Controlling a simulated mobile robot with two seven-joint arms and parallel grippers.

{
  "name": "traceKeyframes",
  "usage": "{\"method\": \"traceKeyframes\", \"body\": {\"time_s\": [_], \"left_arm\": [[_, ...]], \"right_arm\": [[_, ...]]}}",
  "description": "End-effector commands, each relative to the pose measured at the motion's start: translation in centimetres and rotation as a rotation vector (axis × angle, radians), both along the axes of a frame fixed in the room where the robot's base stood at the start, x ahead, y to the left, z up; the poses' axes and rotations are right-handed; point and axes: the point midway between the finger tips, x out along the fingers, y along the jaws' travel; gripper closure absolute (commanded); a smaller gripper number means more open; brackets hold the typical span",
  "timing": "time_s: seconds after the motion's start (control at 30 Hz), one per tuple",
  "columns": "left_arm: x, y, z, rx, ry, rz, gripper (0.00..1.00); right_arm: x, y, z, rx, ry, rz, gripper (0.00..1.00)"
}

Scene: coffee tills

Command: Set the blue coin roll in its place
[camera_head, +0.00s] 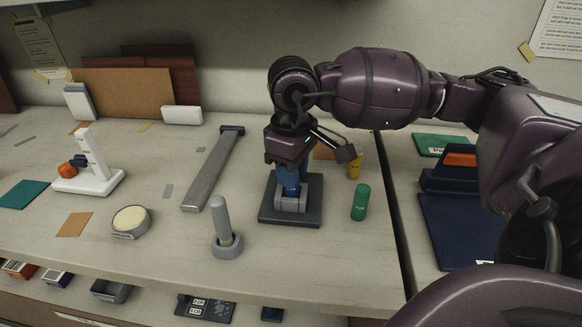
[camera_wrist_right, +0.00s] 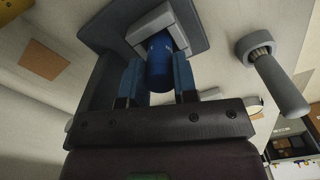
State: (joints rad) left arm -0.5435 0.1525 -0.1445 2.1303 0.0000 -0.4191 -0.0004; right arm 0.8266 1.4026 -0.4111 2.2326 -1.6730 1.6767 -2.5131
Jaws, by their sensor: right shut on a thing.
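The blue coin roll (camera_wrist_right: 159,62) is between the blue fingers of my right gripper (camera_head: 290,185), which is shut on it. In the wrist view the fingers stand on either side of the roll (camera_wrist_right: 157,84). The roll's far end is at a grey U-shaped holder (camera_head: 291,204) on a dark square base plate (camera_head: 269,214); the holder also shows in the wrist view (camera_wrist_right: 149,22). I cannot tell whether the roll touches the holder's bottom. In the head view the gripper and fingers mostly hide the roll. My left gripper is not in view.
A green roll (camera_head: 360,202) and a yellow roll (camera_head: 354,166) stand right of the plate. A grey post in a round base (camera_head: 224,238) stands front left. A long grey bar (camera_head: 212,172) lies further left. A gap separates the right-hand counter with a navy tray (camera_head: 455,235).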

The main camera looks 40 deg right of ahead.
Motion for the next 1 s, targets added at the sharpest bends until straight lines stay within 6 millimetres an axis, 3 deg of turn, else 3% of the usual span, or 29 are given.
{"method": "traceKeyframes", "body": {"time_s": [0.67, 0.7, 0.87, 1.0], "left_arm": [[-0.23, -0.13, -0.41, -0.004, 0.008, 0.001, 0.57], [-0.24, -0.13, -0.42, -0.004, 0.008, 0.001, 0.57], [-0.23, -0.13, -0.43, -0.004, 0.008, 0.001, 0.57], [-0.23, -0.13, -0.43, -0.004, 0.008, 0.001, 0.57]], "right_arm": [[0.01, 0.00, -1.01, 0.000, 0.002, 0.000, 0.97], [0.01, 0.00, -1.01, 0.000, 0.002, 0.000, 0.67], [0.01, 0.00, -1.03, 0.000, 0.002, 0.000, 0.43], [0.01, 0.01, -1.04, 0.000, 0.002, 0.001, 0.43]]}}
